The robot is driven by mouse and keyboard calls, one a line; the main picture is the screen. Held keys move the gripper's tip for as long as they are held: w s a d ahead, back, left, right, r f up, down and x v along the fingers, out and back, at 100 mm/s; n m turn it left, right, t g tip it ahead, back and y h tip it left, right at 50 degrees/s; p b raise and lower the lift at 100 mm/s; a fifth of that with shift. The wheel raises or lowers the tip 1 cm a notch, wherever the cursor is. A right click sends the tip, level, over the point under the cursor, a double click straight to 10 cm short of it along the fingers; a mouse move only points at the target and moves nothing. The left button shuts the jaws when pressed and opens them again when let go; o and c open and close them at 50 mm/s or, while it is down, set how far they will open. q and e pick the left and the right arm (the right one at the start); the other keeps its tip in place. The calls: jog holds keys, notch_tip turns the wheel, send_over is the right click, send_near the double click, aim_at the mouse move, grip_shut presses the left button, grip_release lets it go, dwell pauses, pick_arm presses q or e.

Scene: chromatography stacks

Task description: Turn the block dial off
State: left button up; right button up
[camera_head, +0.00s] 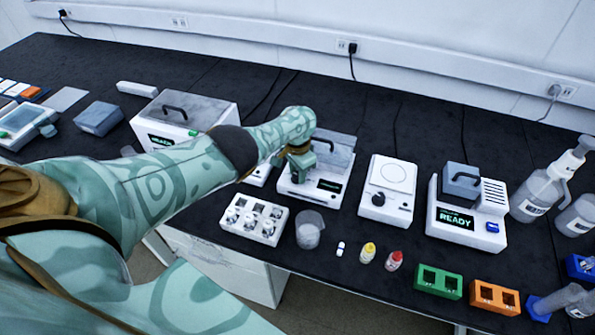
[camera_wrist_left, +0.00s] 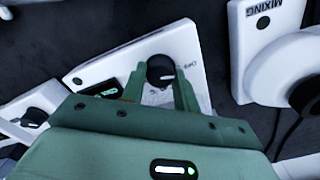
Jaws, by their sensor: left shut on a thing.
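My left gripper (camera_head: 299,163) reaches over a white block unit (camera_head: 318,197) with a grey lid and a small green-lit display, in the middle of the bench. In the left wrist view, a round black dial (camera_wrist_left: 160,67) sits on the white face of a unit (camera_wrist_left: 188,55). My left gripper (camera_wrist_left: 160,84) is shut on this dial, with one green finger on each side. In the head view the gripper and forearm hide the dial. The dial's setting cannot be read. My right gripper is out of view.
A white plate device (camera_head: 387,190) with a black knob stands to the right, then a unit (camera_head: 466,232) reading READY. A white vial rack (camera_head: 230,225), a clear beaker (camera_head: 309,229) and small bottles stand in front. A larger lidded box (camera_head: 215,108) stands to the left.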

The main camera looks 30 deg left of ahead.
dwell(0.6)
pick_arm(q)
jog(key=o, duration=1)
jog(key=shift+c, duration=0.2)
notch_tip(320, 180, up, 16)
jog(key=p, duration=1.3)
jog(key=shift+r, duration=0.2)
